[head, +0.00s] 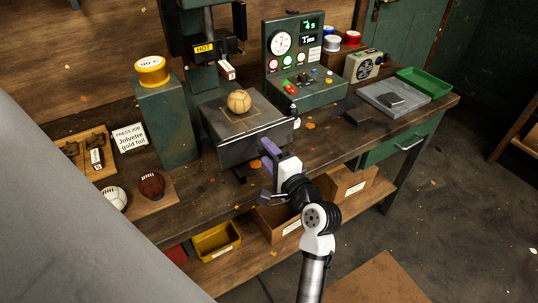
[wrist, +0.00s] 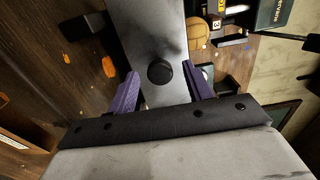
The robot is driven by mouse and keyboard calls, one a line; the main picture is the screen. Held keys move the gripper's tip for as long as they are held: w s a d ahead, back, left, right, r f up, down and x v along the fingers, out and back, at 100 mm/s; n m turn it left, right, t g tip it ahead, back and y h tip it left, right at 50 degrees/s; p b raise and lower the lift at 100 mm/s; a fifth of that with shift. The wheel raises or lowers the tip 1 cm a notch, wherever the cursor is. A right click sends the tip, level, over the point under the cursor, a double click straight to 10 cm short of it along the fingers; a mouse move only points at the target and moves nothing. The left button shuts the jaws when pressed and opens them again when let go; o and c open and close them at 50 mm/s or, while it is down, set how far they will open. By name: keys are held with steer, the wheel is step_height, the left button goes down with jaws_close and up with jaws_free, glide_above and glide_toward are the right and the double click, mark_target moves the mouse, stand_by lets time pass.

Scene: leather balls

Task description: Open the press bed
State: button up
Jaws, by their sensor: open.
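The press bed (head: 240,146) is a dark grey metal drawer-like block on the bench, with a tan leather ball (head: 239,101) on its top. In the wrist view its front face (wrist: 144,22) carries a round black knob (wrist: 160,71). My gripper (head: 266,160) is at the front of the bed. Its purple fingers are apart, one on each side of the knob in the wrist view (wrist: 163,85); I cannot tell whether they touch it. The knob is hidden in the head view.
The press head with a HOT sign (head: 204,48) stands above the bed. A green control panel (head: 293,50) is to the right, a green post (head: 165,125) to the left. Open floor lies at lower right.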

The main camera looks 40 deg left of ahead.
steer(key=v, duration=1.3)
steer(key=shift+s+d+b, duration=0.2)
steer(key=shift+d+b, duration=0.15)
